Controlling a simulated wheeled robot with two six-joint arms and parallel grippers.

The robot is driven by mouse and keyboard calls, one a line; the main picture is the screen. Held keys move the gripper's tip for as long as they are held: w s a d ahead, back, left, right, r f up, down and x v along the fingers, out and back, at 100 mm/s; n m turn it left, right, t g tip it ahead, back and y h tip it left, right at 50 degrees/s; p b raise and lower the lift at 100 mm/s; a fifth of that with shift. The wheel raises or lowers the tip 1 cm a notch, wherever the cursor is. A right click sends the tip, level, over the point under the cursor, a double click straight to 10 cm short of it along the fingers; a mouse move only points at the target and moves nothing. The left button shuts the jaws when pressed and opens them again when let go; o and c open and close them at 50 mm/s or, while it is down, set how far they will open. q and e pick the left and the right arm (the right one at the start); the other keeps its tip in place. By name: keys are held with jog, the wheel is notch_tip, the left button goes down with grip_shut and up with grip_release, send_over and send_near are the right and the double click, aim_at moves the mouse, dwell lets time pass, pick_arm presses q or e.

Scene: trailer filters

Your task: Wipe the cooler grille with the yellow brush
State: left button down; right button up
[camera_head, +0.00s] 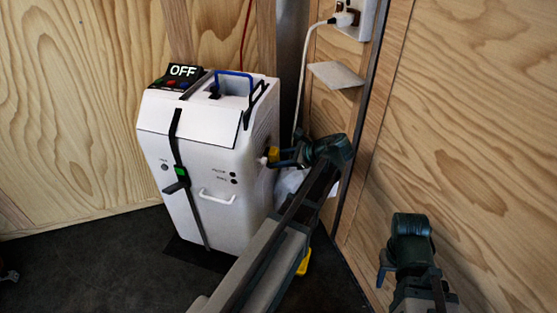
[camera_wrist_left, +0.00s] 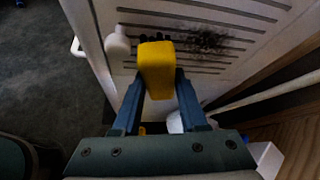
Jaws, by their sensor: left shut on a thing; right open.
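My left gripper (camera_head: 284,160) is shut on the yellow brush (camera_head: 272,154) at the right side of the white cooler (camera_head: 222,165). In the left wrist view the yellow brush (camera_wrist_left: 157,72) is held between the blue fingers, its dark bristles towards the slotted grille (camera_wrist_left: 165,22). I cannot tell whether the bristles touch it. A dark dirt patch (camera_wrist_left: 207,42) lies on the slats just right of the brush. In the head view the grille is mostly hidden on the cooler's side. My right gripper (camera_head: 383,268) is open and empty at the lower right.
A white knob (camera_wrist_left: 117,43) sticks out left of the brush. A white cord (camera_head: 301,75) hangs from the wall outlet (camera_head: 345,18) beside the cooler. A wooden wall (camera_head: 460,110) stands close on the right. Something yellow (camera_head: 303,263) lies low behind my left arm.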

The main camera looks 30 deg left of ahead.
pick_arm(q)
jog(key=shift+s+a, duration=0.2)
jog(key=shift+a, duration=0.55)
jog(key=shift+w+a, duration=0.2)
jog(key=shift+w, duration=0.7)
jog(key=shift+w+a, duration=0.15)
jog(key=shift+w, duration=0.75)
jog(key=shift+w+a, duration=0.3)
jog(key=shift+w, duration=0.55)
jog(key=shift+w+a, duration=0.25)
jog(key=shift+w, duration=0.6)
jog(key=shift+w+a, duration=0.15)
jog(key=shift+w, duration=0.75)
jog(key=shift+w+a, duration=0.15)
jog(key=shift+w, duration=0.7)
jog(key=shift+s+d, duration=0.1)
